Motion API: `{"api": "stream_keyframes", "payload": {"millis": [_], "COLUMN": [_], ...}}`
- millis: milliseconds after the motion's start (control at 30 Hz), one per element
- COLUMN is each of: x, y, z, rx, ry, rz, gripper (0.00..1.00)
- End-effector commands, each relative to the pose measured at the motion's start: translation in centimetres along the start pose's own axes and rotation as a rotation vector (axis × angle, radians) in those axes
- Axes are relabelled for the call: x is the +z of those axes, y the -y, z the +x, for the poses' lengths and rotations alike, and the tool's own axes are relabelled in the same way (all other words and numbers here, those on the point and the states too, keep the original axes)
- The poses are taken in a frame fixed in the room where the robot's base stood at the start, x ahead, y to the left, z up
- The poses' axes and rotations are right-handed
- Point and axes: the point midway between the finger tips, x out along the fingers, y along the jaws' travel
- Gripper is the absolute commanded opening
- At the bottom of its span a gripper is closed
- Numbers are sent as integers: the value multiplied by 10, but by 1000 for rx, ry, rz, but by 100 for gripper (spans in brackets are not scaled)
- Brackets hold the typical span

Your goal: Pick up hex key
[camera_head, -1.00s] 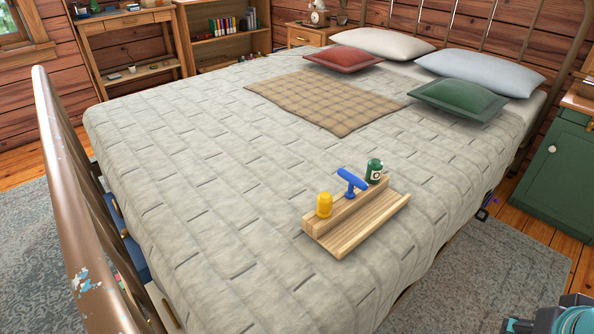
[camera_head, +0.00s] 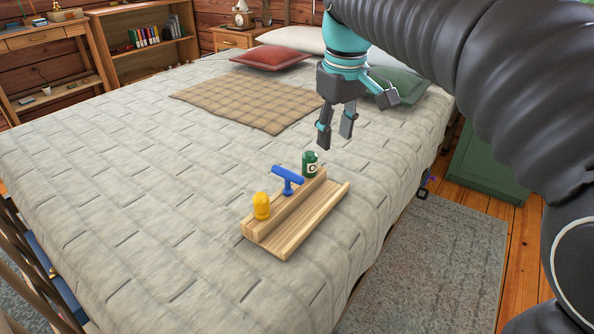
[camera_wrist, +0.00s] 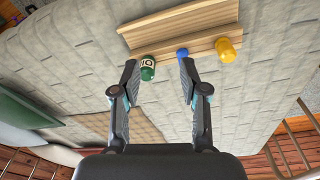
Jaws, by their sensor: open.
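The hex key, a blue T-handled tool (camera_head: 287,178), stands upright in a wooden holder (camera_head: 312,215) on the bed. It is between a yellow domed object (camera_head: 262,207) and a green bottle-like object (camera_head: 310,165). My gripper (camera_head: 336,132) is open and empty in the air, above and behind the holder. In the wrist view the fingers (camera_wrist: 158,68) are spread apart. The blue top of the hex key (camera_wrist: 182,53) shows beyond the right fingertip, and the green object (camera_wrist: 147,68) shows between the fingers. The hex key's lower part is hidden in the holder.
The yellow and green objects stand close on either side of the hex key. The quilted bed (camera_head: 130,190) is clear around the holder. A plaid blanket (camera_head: 250,98) and a red pillow (camera_head: 270,57) lie farther back. A green cabinet (camera_head: 485,170) stands right of the bed.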

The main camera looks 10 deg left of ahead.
Motion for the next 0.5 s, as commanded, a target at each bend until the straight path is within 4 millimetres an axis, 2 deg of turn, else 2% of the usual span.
{"api": "stream_keyframes", "payload": {"millis": [33,200,333,500], "x": [-21,-67,-85,-92], "y": [7,29,40,46], "z": [8,18,23,33], "rx": [-13,-44,-58,-64], "ry": [19,68,90,100], "rz": [-53,-194,-255,-282], "gripper": [44,44,44,44]}}
